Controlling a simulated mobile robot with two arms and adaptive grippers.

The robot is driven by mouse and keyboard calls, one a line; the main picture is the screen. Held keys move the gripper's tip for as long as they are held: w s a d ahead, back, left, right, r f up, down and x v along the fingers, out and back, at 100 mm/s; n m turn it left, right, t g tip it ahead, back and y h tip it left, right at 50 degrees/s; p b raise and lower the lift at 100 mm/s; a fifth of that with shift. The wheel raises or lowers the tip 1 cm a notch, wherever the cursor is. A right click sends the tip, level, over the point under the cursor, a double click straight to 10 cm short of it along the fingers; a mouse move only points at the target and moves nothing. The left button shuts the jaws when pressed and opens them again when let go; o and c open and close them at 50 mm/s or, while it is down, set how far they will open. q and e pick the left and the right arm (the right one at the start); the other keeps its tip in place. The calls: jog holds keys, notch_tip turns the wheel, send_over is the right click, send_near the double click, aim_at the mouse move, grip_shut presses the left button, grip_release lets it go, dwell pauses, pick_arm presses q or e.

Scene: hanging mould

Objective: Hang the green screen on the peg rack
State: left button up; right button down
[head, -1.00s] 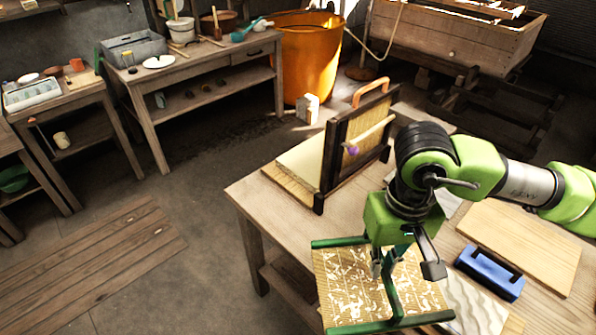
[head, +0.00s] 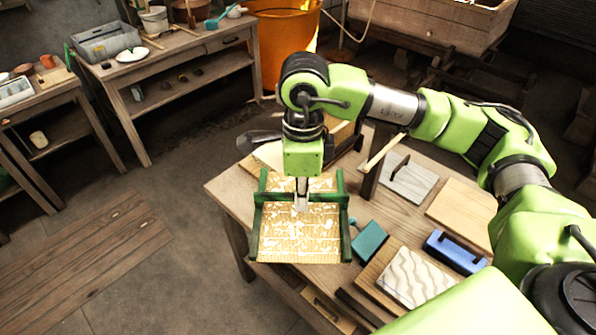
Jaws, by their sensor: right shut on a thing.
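The green screen (head: 300,243) has green side bars and a tan mesh with a white pattern. It is in the middle of the head view, before the table's left front edge. My right gripper (head: 301,205) is shut on it, but the exact grip point is hard to see. The peg rack shows as a dark post (head: 375,165) with a pale wooden peg (head: 383,150), to the right of the gripper. The screen is apart from the peg. My left gripper is not in view.
An orange tub (head: 285,40) stands behind. The floor on the left is open.

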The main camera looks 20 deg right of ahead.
jog(key=m, duration=0.2)
jog(key=w+r+m, duration=0.1)
jog(key=m, duration=0.1)
jog(key=r+m+p, duration=0.1)
jog(key=shift+w+m, duration=0.25)
jog(key=shift+m, duration=0.15)
jog(key=shift+w+d+r+m+p, duration=0.1)
jog(key=shift+w+r+m+p, duration=0.1)
jog(key=shift+m, duration=0.4)
jog(key=shift+w+d+r+m+p, duration=0.1)
jog(key=shift+m+p, duration=0.05)
jog(key=shift+m, duration=0.45)
jog(key=shift+w+d+p, duration=0.1)
jog(key=shift+w+d, duration=0.35)
jog(key=shift+d, duration=0.6)
jog(key=shift+w+d+p, duration=0.15)
jog(key=shift+w+d, duration=0.25)
jog(key=shift+d, duration=0.6)
jog(key=shift+w+d+p, duration=0.1)
jog(key=shift+w+d, duration=0.35)
jog(key=shift+d, duration=0.6)
jog(key=w+d, duration=0.5)
jog(key=d, duration=0.7)
jog(key=shift+f+b, duration=0.55)
jog(key=shift+f, duration=0.2)
